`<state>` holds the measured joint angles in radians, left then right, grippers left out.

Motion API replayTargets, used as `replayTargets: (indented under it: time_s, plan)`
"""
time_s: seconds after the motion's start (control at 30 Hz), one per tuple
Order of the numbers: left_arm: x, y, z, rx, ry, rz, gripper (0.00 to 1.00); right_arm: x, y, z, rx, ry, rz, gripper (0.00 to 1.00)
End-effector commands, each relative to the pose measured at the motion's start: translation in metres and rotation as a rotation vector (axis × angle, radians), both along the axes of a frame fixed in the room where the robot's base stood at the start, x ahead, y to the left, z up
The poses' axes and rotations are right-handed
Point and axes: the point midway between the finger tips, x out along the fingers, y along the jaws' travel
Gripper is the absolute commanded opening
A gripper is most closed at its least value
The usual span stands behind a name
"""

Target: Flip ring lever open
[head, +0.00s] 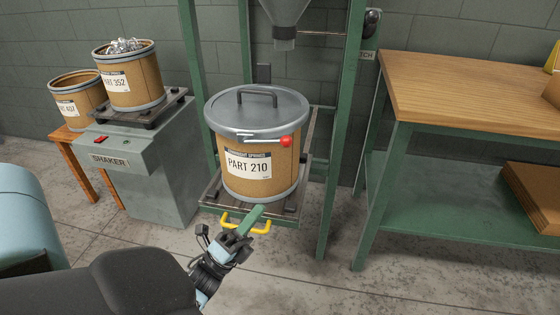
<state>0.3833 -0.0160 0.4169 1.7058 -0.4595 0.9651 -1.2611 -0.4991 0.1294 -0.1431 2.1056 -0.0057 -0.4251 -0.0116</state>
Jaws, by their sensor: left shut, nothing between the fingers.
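The ring lever (262,138) is a thin silver bar with a red ball knob (286,141) at its right end. It lies across the front of the clamp ring, just under the lid (257,109) of the drum marked PART 210 (284,170). The grey lid sits flat on the drum and has a dark handle on top. My left gripper (242,229) is shut and empty, low in front of the drum and well below the lever. It overlaps a yellow handle (262,229) and a green bar (249,215) in the view; contact cannot be told. My right gripper is out of view.
The drum stands on a dark platform (209,197) inside a green frame, under a grey hopper (285,14). A shaker (139,168) with an open drum (131,85) stands left. A wood-topped bench (470,90) stands right. Floor in front is clear.

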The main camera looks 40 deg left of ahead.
Motion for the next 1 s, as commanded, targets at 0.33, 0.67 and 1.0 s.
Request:
replayTargets:
  time_s: [0.33, 0.67, 1.0]
  plan:
    - [-0.004, -0.001, -0.001, 0.011, -0.014, 0.001, 0.0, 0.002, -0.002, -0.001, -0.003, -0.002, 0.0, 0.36]
    - [0.011, -0.004, 0.012, 0.013, -0.017, 0.0, 0.0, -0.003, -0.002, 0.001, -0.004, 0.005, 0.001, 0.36]
    - [0.058, -0.012, 0.054, 0.012, -0.018, -0.001, 0.0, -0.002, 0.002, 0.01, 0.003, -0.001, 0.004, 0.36]
